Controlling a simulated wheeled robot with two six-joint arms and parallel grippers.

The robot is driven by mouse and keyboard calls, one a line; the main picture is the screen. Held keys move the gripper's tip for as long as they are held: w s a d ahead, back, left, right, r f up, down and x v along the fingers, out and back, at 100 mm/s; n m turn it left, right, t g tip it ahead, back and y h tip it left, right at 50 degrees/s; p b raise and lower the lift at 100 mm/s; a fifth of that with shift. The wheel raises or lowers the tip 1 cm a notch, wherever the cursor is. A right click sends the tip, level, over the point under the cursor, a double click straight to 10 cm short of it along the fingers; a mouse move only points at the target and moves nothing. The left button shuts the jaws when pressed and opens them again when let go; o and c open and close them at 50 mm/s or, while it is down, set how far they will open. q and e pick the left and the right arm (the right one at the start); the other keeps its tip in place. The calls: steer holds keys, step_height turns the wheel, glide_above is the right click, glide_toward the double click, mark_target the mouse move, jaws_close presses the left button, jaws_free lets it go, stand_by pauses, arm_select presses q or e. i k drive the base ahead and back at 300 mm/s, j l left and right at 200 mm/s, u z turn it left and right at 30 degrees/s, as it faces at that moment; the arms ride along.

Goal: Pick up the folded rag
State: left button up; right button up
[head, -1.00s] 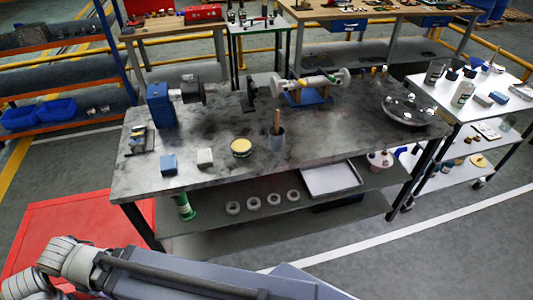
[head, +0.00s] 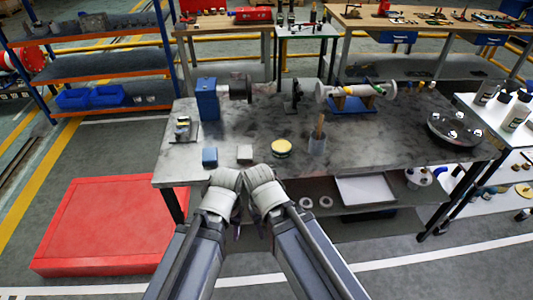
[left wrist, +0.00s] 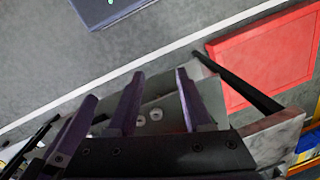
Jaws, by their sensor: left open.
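I cannot tell which is the rag. My left gripper (head: 221,213) is at the bench's front edge, just in front of these squares, mostly hidden by its pale wrist. In the left wrist view its purple fingers (left wrist: 160,74) stand apart with nothing between them. My right arm (head: 268,195) lies close beside the left; its gripper is mostly hidden. Neither square shows in the left wrist view.
A yellow-lidded tin (head: 282,147) and a cup with a brush (head: 317,143) stand right of the squares. A blue-bodied machine part (head: 207,98) stands behind them. A red platform (head: 108,225) lies on the floor at left. A lower shelf holds a white tray (head: 365,190).

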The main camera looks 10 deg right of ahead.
mark_target(244, 152)
steer(key=i+l, duration=0.7)
steer(key=l, duration=0.2)
